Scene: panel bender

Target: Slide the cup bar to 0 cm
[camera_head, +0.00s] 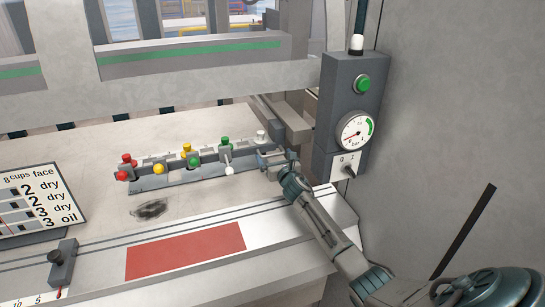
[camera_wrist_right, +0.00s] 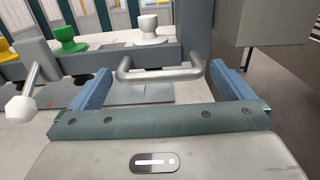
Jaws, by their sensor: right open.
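The cup bar (camera_head: 160,180) is a long grey bar on the machine bed, carrying red, yellow, green and white cups. My right gripper (camera_head: 268,158) is at its right end. In the right wrist view, a grey metal handle (camera_wrist_right: 160,74) on the bar lies between the two blue fingers of my open right gripper (camera_wrist_right: 162,84). The fingers stand apart on either side of the handle. A lever with a white knob (camera_head: 229,171) stands just left of the gripper; the knob also shows in the wrist view (camera_wrist_right: 20,109). My left gripper is not in view.
A control box (camera_head: 346,115) with a gauge, green button and switch stands right of the bar. A sign (camera_head: 40,201) reads "8 cups face". A dark slider (camera_head: 63,262) sits over a scale at front left. A red strip (camera_head: 186,250) marks the front ledge.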

